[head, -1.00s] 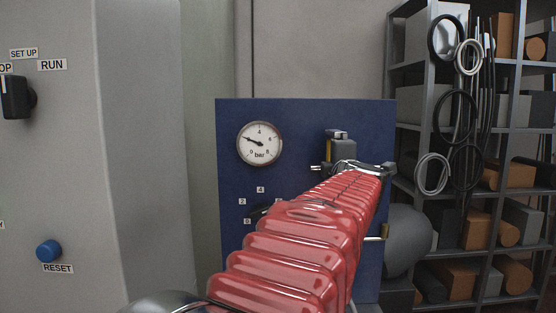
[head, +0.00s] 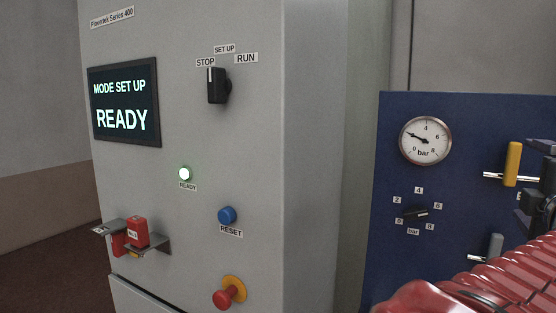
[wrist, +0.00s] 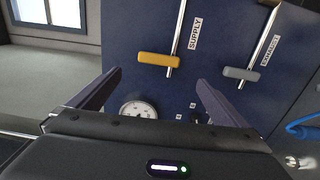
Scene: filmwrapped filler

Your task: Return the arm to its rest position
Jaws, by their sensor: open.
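My arm in its red ribbed sleeve (head: 505,280) reaches across the lower right corner of the head view, in front of the blue panel (head: 388,170). Dark parts at the right edge there are cut off, and I cannot tell which are my gripper. In the wrist view my gripper (wrist: 159,77) is open, with its two dark fingers apart and nothing between them. Beyond the fingers are the yellow SUPPLY handle (wrist: 158,60) and the grey EXHAUST handle (wrist: 240,74). I cannot tell the exact gap to the panel.
A grey cabinet (head: 262,130) stands left, its display (head: 124,105) reading MODE SET UP READY. A gauge (head: 425,141) reads about 2 bar.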

